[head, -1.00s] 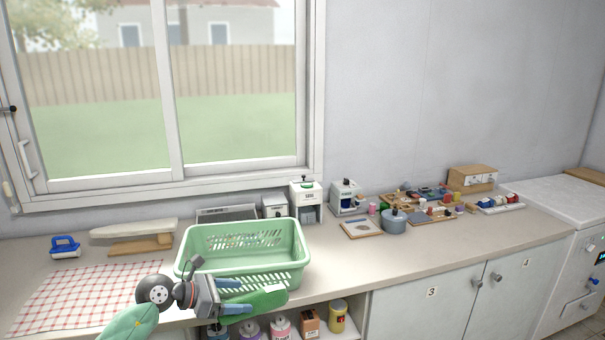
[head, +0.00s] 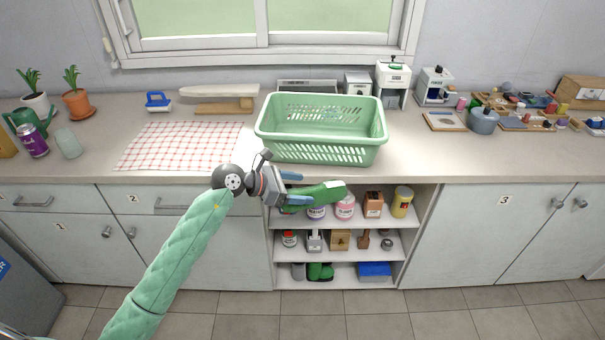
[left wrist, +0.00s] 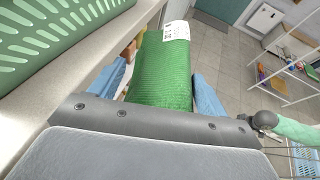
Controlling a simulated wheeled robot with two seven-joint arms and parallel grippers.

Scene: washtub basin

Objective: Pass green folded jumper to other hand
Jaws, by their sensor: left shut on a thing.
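The green folded jumper (head: 318,195) is held in my left gripper (head: 291,189), in front of the counter edge and the open shelves. In the left wrist view the jumper (left wrist: 163,75) lies between the two blue fingers and reaches out past them, with a white label at its far end. My left gripper is shut on it. My right gripper is not in the head view. A green sleeved arm part at the right edge of the left wrist view looks like my other arm, but its gripper is not clear.
A light green basket (head: 320,150) stands on the counter just behind the jumper. A checked cloth (head: 180,147) lies to its left. Open shelves (head: 345,225) with several jars and boxes are below the counter. Floor tiles (head: 250,315) in front look clear.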

